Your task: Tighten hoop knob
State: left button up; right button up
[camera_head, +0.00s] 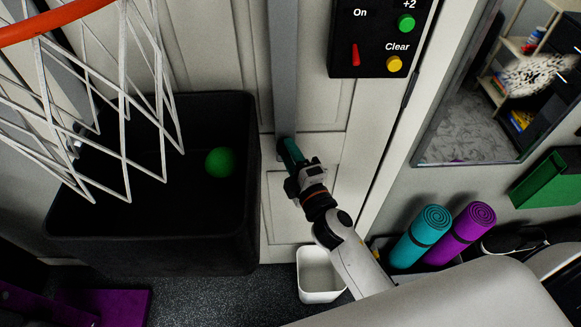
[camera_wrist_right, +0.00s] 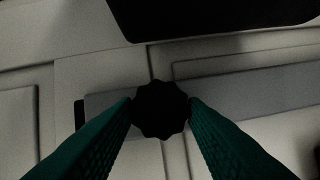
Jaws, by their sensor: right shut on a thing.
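The hoop knob is a black, scalloped round knob (camera_wrist_right: 160,109) on the grey post, seen face-on in the right wrist view. My right gripper (camera_wrist_right: 161,112) has its two green fingers on either side of the knob, shut on it. In the head view my right gripper (camera_head: 290,150) reaches the lower end of the grey upright post (camera_head: 284,70), and the knob is hidden there. The orange hoop rim (camera_head: 45,22) with its white net is at the upper left. My left gripper is not in view.
A black bin (camera_head: 250,190) holding a green ball (camera_head: 220,162) stands left of my right gripper. A white container (camera_head: 320,278) is below my arm. A control panel (camera_head: 375,45) is above right. Teal (camera_head: 420,235) and purple (camera_head: 470,225) rolled mats stand at right.

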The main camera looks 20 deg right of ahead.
jog(key=m+b, duration=0.1)
jog(key=b, duration=0.1)
jog(key=f+m+t+b, duration=0.1)
jog(key=m+b, duration=0.1)
jog(key=shift+m+t+h, duration=0.3)
jog(key=shift+a+r+m+t+h+b, duration=0.15)
jog(key=shift+m+t+h+b, duration=0.15)
jog(key=shift+m+b, duration=1)
jog(key=o, duration=1)
jog(key=shift+r, duration=0.1)
jog(key=shift+c, duration=0.2)
